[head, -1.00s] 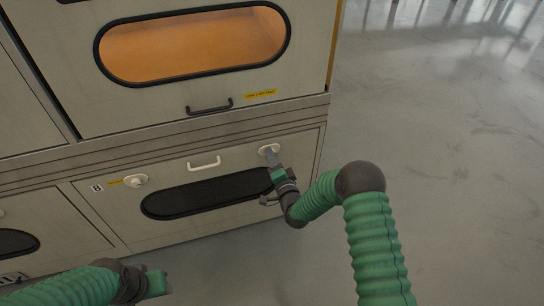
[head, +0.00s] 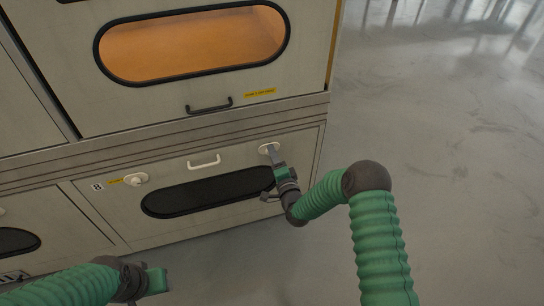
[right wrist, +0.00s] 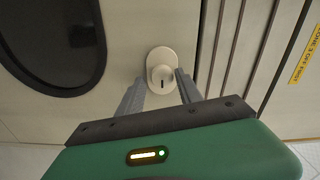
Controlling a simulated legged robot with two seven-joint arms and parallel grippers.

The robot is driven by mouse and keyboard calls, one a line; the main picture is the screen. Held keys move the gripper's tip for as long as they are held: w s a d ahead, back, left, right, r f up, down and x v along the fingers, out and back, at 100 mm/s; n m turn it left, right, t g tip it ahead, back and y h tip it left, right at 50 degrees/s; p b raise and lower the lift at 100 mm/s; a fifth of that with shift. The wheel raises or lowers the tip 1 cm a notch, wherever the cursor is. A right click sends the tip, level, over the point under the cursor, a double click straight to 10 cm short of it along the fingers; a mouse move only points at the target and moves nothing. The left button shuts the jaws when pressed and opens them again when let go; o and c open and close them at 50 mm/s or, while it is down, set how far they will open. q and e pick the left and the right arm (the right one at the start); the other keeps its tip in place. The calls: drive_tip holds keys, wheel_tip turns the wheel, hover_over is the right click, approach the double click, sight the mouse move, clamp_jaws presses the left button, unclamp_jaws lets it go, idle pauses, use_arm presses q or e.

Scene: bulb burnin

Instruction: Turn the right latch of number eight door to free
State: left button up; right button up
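Number eight door (head: 120,222) is the lower cream door with a dark oval window and an "8" label (head: 97,187). Its right latch (head: 268,149) is a pale round knob on an oval plate near the door's upper right corner. In the right wrist view the latch knob (right wrist: 161,75) carries a short dark mark that points along the picture's vertical. My right gripper (right wrist: 160,78) is open, with one finger on each side of the knob and small gaps visible. It also shows in the head view (head: 272,156). My left gripper (head: 160,281) is low at the left; its fingers are unclear.
The door's left latch (head: 136,181) and white handle (head: 204,162) lie left of my right gripper. Above is a door with a lit orange window (head: 195,45) and a dark handle (head: 209,106). Open floor (head: 450,180) lies to the right.

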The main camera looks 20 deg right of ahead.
drive_tip(key=shift+o, duration=0.5)
drive_tip(key=shift+a, duration=0.1)
drive_tip(key=s+p, duration=0.6)
drive_tip(key=s, duration=1.1)
drive_tip(key=shift+d, duration=0.3)
drive_tip(key=shift+w, duration=0.1)
